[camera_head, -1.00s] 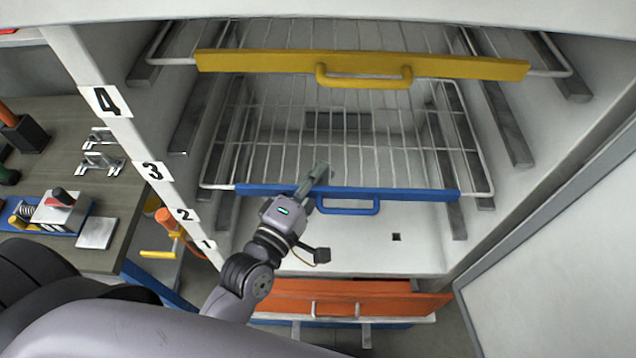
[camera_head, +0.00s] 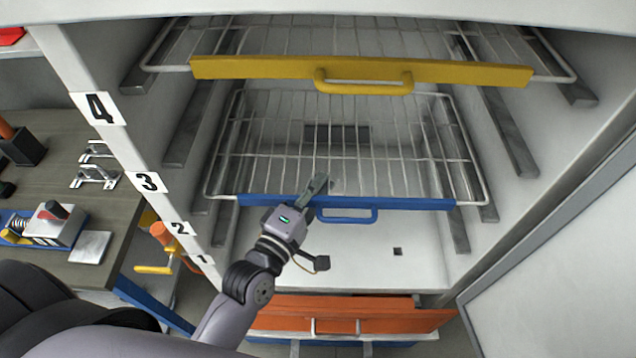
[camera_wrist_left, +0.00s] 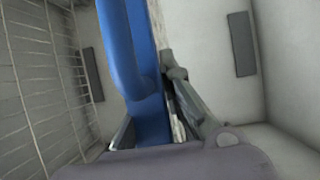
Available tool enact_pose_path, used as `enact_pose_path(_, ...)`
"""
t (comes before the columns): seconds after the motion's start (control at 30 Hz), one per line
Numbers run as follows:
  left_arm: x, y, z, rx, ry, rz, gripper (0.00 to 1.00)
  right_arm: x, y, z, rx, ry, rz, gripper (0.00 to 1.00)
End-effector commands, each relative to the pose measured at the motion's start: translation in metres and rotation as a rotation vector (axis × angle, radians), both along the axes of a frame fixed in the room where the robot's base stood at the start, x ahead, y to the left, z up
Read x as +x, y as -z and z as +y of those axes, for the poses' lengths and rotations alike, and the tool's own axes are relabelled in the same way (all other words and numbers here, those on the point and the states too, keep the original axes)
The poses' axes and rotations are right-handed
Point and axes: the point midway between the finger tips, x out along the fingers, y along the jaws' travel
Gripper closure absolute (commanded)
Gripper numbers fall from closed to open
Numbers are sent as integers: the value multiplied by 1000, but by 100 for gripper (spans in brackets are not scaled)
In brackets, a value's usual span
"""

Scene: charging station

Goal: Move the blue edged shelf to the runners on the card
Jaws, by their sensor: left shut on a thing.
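The blue edged shelf (camera_head: 405,203) is a wire rack with a blue front bar and a blue handle (camera_head: 347,217). It sits in the open cabinet, below the yellow edged shelf, roughly level. My left gripper (camera_head: 316,190) is shut on the blue front bar, left of its handle. In the left wrist view the blue bar (camera_wrist_left: 148,60) runs between the fingers of my left gripper (camera_wrist_left: 160,125), handle beside it. Whether the wires rest on runners is unclear. Number labels 4 (camera_head: 98,108), 3 (camera_head: 147,182), 2 (camera_head: 180,228) and 1 (camera_head: 200,259) mark the left post. No card is clearly identifiable.
The yellow edged shelf (camera_head: 450,76) is above. Grey runners line both walls, one on the right (camera_head: 512,140). An orange front (camera_head: 390,312) is at the bottom. The cabinet door (camera_head: 560,270) stands right. A workbench (camera_head: 125,210) with tools is left.

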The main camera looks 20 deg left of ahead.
Motion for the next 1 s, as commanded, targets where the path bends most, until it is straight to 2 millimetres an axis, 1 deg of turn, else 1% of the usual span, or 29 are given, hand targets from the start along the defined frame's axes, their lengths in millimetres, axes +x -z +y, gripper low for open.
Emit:
enact_pose_path(0.03,0,-3,0,-1,-1,-6,100,0,0,0,0,0,0,70)
enact_pose_path(0.17,0,-3,0,-1,-1,-6,100,0,0,0,0,0,0,70)
enact_pose_path(0.9,0,2,0,-1,-1,-6,100,0,-2,0,0,-1,1,70)
enact_pose_path(0.93,0,2,0,-1,-1,-6,93,0,-2,0,0,-1,1,70)
enact_pose_path(1.0,0,2,0,-1,-1,-5,88,0,-2,0,0,-1,0,70)
